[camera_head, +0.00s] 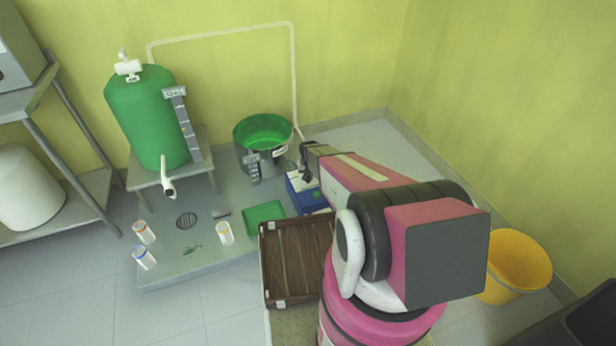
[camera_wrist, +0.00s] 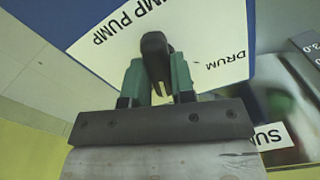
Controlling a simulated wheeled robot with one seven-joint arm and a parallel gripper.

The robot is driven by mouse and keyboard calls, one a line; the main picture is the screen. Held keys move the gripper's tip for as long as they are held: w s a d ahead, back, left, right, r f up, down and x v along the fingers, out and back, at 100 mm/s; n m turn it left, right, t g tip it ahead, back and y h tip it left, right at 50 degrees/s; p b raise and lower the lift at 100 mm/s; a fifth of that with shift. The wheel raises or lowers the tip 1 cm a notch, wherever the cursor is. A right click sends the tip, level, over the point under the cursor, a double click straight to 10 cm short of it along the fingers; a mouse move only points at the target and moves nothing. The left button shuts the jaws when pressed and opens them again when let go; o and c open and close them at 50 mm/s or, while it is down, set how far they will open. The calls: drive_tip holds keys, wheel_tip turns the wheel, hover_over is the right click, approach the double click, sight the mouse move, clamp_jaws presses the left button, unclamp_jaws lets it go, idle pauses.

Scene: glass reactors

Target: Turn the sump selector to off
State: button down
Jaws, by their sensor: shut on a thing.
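The sump selector is a black knob (camera_wrist: 154,46) on a white label plate (camera_wrist: 215,65) on a blue box. The plate reads "...MP PUMP" and "DRUM" in the wrist view; the rest of the lettering is cut off or covered. My gripper (camera_wrist: 158,72) has its green-lined fingers on both sides of the knob and is shut on it. In the head view the blue box (camera_head: 293,197) stands beside the steel sump, and my gripper (camera_head: 306,172) is at its top. The knob is hidden there by my arm, and I cannot tell its setting.
A sump pot (camera_head: 243,163) with green inside stands left of the box. A green drum (camera_head: 140,115) is on a stand. A green tray (camera_head: 264,217), a wooden crate (camera_head: 283,300), several jars and a yellow bucket (camera_head: 517,262) are around.

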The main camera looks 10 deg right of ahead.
drive_tip(key=n, duration=0.3)
drive_tip(key=shift+n, duration=0.4)
idle(0.4)
drive_tip(key=c, duration=1)
unclamp_jaws()
drive_tip(key=shift+o, duration=0.2)
wheel_tip(320, 180, up, 11)
